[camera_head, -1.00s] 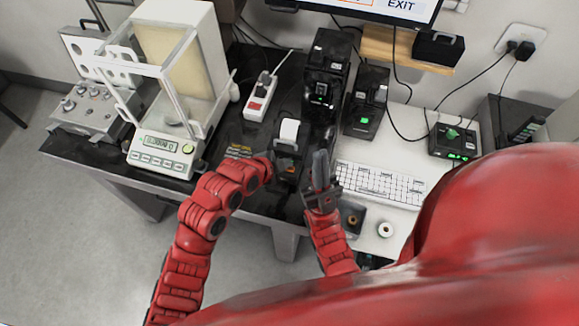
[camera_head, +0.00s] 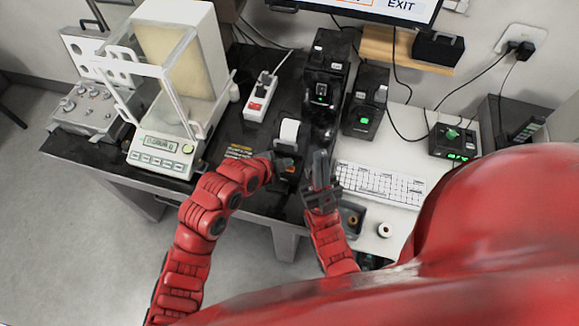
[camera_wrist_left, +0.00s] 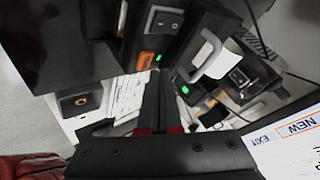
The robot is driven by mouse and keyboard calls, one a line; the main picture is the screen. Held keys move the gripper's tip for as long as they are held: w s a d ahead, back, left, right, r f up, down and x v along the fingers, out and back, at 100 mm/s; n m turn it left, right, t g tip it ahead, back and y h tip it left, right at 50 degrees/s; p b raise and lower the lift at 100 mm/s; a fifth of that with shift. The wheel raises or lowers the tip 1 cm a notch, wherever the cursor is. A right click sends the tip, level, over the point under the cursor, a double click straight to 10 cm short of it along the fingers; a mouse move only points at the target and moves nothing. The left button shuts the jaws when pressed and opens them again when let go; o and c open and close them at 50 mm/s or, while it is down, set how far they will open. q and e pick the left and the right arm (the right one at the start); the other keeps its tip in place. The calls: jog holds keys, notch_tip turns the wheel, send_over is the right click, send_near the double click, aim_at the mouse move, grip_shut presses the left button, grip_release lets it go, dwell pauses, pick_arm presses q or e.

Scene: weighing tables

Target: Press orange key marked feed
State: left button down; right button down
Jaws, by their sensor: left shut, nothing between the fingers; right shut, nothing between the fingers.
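The orange key (camera_wrist_left: 146,60) is on the face of a small black printer (camera_head: 288,145), beside a green light and a rocker switch. It also shows in the head view (camera_head: 290,170), partly hidden by my left gripper. The word on the key is too small to read. My left gripper (camera_head: 284,162) is shut and empty, over the front of the printer. In the left wrist view its fingertips (camera_wrist_left: 160,76) are close to the key, just below and right of it; contact cannot be told. My right gripper (camera_head: 320,158) is shut and empty, just right of the printer.
A balance (camera_head: 165,150) with a glass shield stands left. A power strip (camera_head: 260,97) lies behind the printer. Black devices (camera_head: 322,95) stand behind and to the right. A white keyboard (camera_head: 380,183) and a tray of small rolls (camera_head: 350,218) are right of my right gripper.

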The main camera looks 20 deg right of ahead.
dwell(0.4)
pick_arm(q)
jog(key=shift+f+b, duration=0.45)
jog(key=shift+b, duration=0.35)
jog(key=shift+f+b, duration=0.4)
jog(key=shift+b, duration=0.2)
dwell(0.4)
jog(key=shift+r, duration=0.9)
jog(key=shift+r+p, duration=0.55)
jog(key=shift+r, duration=1.9)
